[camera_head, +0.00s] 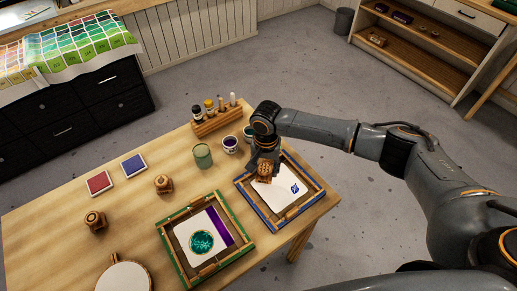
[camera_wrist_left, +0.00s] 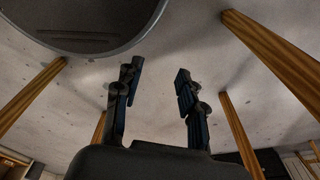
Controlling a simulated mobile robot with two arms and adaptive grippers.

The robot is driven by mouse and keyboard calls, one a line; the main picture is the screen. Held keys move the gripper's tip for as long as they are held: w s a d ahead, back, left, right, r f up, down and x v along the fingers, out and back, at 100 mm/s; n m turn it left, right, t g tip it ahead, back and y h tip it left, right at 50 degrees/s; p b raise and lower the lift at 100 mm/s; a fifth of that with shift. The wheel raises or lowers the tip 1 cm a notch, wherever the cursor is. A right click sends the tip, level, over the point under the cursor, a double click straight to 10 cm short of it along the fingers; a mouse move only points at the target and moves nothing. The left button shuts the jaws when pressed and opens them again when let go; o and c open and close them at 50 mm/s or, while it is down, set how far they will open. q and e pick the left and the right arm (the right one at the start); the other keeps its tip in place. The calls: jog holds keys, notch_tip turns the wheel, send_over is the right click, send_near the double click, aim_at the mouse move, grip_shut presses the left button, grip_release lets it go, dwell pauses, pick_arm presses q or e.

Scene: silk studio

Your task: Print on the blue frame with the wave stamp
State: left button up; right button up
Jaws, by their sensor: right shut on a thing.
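The blue frame (camera_head: 318,182) lies at the table's right end around a white sheet (camera_head: 273,196). A small dark-blue print (camera_head: 296,187) is on the sheet's right part. My right gripper (camera_head: 265,160) is shut on a brown wooden stamp (camera_head: 264,172) over the sheet's upper left part. I cannot tell whether the stamp touches the sheet, and its face is hidden, so its pattern does not show. My left gripper (camera_wrist_left: 158,100) shows only in the left wrist view, open and empty, with floor and wooden legs beyond it.
A green frame (camera_head: 163,239) holds a sheet with a teal round print and purple strip. Two other wooden stamps (camera_head: 163,184) (camera_head: 95,220), a red pad (camera_head: 99,182) and a blue pad (camera_head: 133,164) lie left. Jars (camera_head: 203,155) and a bottle rack (camera_head: 217,121) stand behind.

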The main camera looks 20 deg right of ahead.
jog(key=shift+w+f, duration=0.15)
jog(key=shift+w, duration=0.35)
jog(key=shift+s+f+b, duration=0.45)
jog(key=shift+s+b, duration=0.3)
jog(key=shift+b, duration=0.35)
jog(key=f+b, duration=0.2)
jog(key=b, duration=0.1)
jog(key=shift+w+f, duration=0.25)
pick_arm(q)
notch_tip(320, 180, down, 5)
jog(key=s, duration=0.2)
jog(key=shift+s+a+f, duration=0.2)
jog(key=shift+s, duration=0.2)
pick_arm(e)
jog(key=shift+f, duration=0.1)
pick_arm(q)
jog(key=shift+w, duration=0.5)
pick_arm(e)
jog(key=shift+f, duration=0.2)
pick_arm(q)
jog(key=shift+f, duration=0.1)
pick_arm(e)
jog(key=shift+f, duration=0.2)
